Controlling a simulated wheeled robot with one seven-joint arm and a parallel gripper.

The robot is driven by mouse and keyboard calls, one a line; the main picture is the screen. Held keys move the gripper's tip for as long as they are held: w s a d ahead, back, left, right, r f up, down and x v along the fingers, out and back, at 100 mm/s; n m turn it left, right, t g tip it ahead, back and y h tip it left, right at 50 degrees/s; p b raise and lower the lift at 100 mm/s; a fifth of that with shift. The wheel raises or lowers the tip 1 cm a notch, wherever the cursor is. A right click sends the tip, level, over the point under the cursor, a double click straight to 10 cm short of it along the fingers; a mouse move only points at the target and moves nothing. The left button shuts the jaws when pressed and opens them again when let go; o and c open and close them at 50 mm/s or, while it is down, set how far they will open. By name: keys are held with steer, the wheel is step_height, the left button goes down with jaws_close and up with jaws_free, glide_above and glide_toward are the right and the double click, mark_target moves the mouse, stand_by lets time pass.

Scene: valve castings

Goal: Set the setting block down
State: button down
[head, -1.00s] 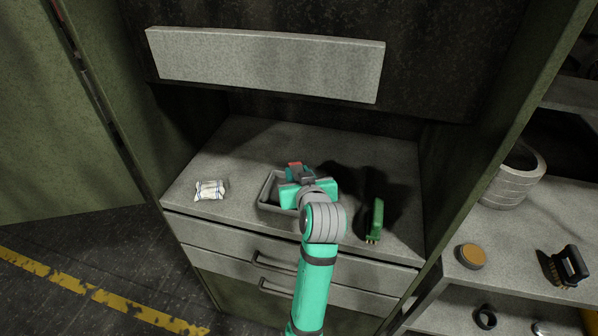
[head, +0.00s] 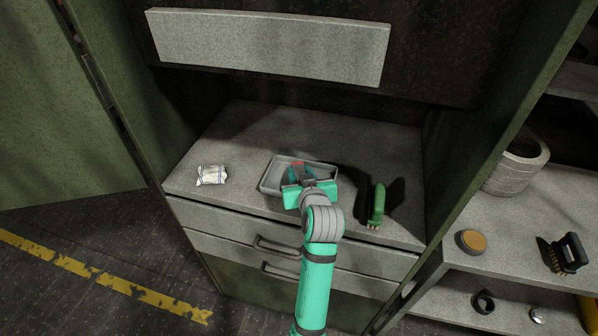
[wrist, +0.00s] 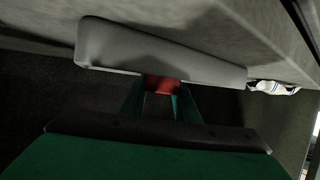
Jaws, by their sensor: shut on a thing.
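The setting block, a small red piece (head: 297,165), shows between the fingertips of my gripper (head: 298,173) in the head view. My gripper is shut on it, over the grey tray (head: 266,184) on the cabinet counter. In the wrist view the red block (wrist: 162,84) sits between my teal fingers (wrist: 160,98), with the tray's grey side (wrist: 150,50) just beyond it. Only part of the block shows; the fingers hide the rest. I cannot tell whether it touches the tray.
A white packet (head: 211,175) lies left of the tray. A green-handled brush (head: 377,205) stands right of my gripper. The cabinet's side walls and a pale panel (head: 270,45) bound the space. The counter (head: 240,135) behind the tray is clear.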

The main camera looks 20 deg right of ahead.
steer(key=shift+w+r, duration=0.1)
stand_by(0.4)
steer(key=shift+f, duration=0.25)
steer(key=c, duration=1.4)
jaws_free()
steer(key=shift+o, duration=0.6)
steer(key=shift+f, duration=0.15)
steer(key=v, duration=1.1)
steer(key=shift+a, duration=0.1)
